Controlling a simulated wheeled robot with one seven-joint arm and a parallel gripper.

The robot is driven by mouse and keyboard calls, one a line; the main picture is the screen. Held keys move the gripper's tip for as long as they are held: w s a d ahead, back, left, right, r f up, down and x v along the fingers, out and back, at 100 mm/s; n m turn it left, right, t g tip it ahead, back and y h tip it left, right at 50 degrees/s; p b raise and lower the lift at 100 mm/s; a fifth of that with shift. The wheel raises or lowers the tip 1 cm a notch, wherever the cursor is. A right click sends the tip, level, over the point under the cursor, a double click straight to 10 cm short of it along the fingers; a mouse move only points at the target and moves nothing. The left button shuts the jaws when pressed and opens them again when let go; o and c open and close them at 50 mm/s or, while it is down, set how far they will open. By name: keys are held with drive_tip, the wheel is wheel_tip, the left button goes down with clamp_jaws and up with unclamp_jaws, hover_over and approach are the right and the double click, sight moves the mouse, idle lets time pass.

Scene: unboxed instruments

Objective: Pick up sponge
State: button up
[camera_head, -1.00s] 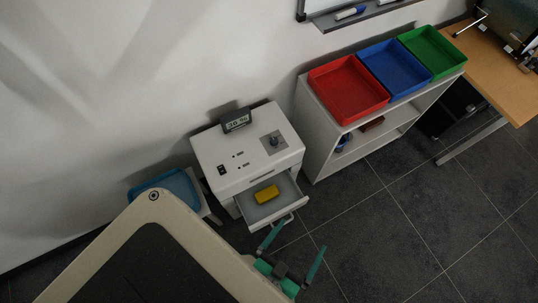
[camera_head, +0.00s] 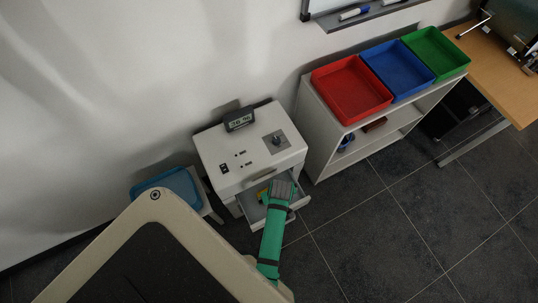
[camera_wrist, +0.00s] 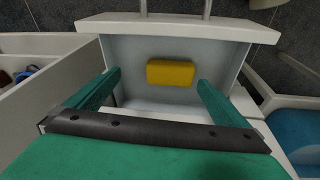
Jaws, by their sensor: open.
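The yellow sponge (camera_wrist: 171,73) lies in the open drawer (camera_wrist: 125,62) of the white instrument. In the wrist view it sits beyond and between my two green fingers.
The white instrument (camera_head: 232,160) with a small display stands behind the drawer. A blue tray (camera_head: 170,186) is on its left. A white shelf (camera_head: 318,140) with red (camera_head: 350,92), blue (camera_head: 405,75) and green (camera_head: 437,52) bins stands to the right. Dark floor lies in front.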

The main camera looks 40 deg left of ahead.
drive_tip(key=shift+n+g+h, duration=0.3)
drive_tip(key=shift+n+g, duration=0.4)
drive_tip(key=shift+w+a+f, duration=0.1)
drive_tip(key=shift+a+f, duration=0.75)
drive_tip(key=shift+f, duration=0.85)
drive_tip(key=shift+w+a+f, duration=0.15)
drive_tip(key=shift+a+f, duration=0.65)
drive_tip(key=shift+f, duration=0.95)
drive_tip(key=shift+w+a+f, duration=0.1)
drive_tip(key=shift+a+f, duration=0.75)
drive_tip(key=shift+f, duration=0.85)
drive_tip(key=c, duration=0.9)
